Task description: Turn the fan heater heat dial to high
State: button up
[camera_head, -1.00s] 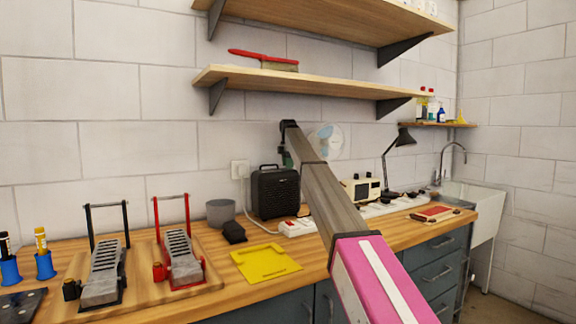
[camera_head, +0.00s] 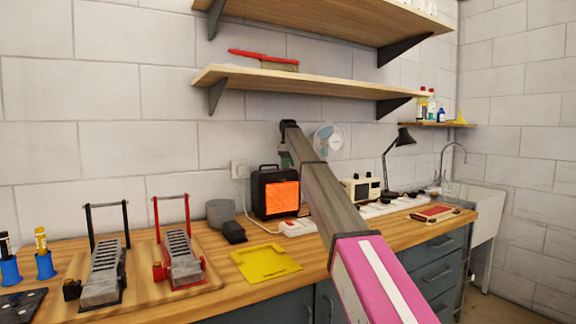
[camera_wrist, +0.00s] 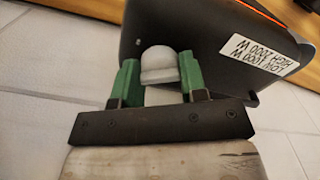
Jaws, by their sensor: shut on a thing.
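The fan heater (camera_head: 276,193) is a black box with a handle, standing on the bench against the wall. Its front grille glows orange. In the wrist view the heater's dark casing (camera_wrist: 205,25) fills the top, with a white label (camera_wrist: 260,55) reading LOW 1000 W, HIGH 2000 W. The pale grey rounded heat dial (camera_wrist: 159,66) sits between the green fingers of my gripper (camera_wrist: 158,75), which is shut on it. Any mark on the dial is not visible. In the head view my arm hides the gripper's fingertips and the dial.
A shelf (camera_head: 310,83) hangs above.

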jog(key=shift+m, duration=0.7)
jog(key=o, duration=0.9)
jog(key=shift+o, duration=0.2)
jog(key=shift+r, duration=0.15)
notch_tip(320, 180, up, 10)
jog(key=shift+r, duration=0.25)
